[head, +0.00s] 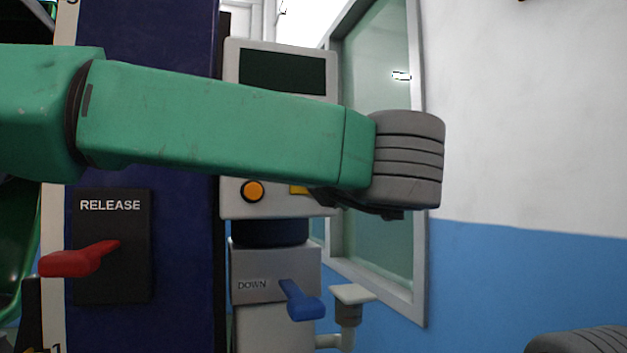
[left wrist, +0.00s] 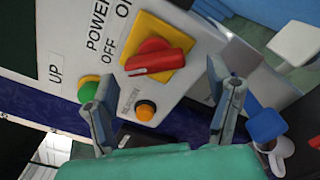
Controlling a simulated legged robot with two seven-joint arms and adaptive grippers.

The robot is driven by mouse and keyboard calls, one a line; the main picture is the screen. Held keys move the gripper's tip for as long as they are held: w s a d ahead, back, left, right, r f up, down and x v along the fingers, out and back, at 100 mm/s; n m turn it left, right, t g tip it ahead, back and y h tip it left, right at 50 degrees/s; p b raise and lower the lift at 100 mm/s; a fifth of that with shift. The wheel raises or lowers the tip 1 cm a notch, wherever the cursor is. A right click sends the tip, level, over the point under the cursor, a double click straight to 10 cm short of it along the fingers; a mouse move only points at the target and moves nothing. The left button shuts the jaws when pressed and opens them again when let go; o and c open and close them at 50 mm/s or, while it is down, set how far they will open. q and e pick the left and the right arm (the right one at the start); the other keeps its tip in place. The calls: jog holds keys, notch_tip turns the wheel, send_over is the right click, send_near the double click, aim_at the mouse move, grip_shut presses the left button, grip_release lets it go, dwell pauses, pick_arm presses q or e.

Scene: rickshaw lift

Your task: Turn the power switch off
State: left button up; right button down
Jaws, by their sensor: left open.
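The power switch (left wrist: 158,57) is a red knob on a yellow plate, beside the printed words POWER, OFF and ON in the left wrist view. Its grip lies roughly level across that picture; I cannot tell for certain which label it points to. In the head view only a corner of the yellow plate (head: 298,189) shows on the grey control panel (head: 236,205); my left arm hides the knob. My left gripper (left wrist: 162,74) is open and empty, its two fingers apart on either side of the knob, with no contact visible.
An orange button (head: 252,191) sits beside the switch, and a green button (left wrist: 88,88) shows in the wrist view. A blue DOWN lever (head: 301,300) is below the panel. A red RELEASE lever (head: 80,260) is on the dark blue column (head: 185,260). A window (head: 380,250) is behind.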

pick_arm(q)
jog(key=v, duration=0.8)
jog(key=shift+s, duration=0.3)
jog(key=shift+d+f, duration=0.1)
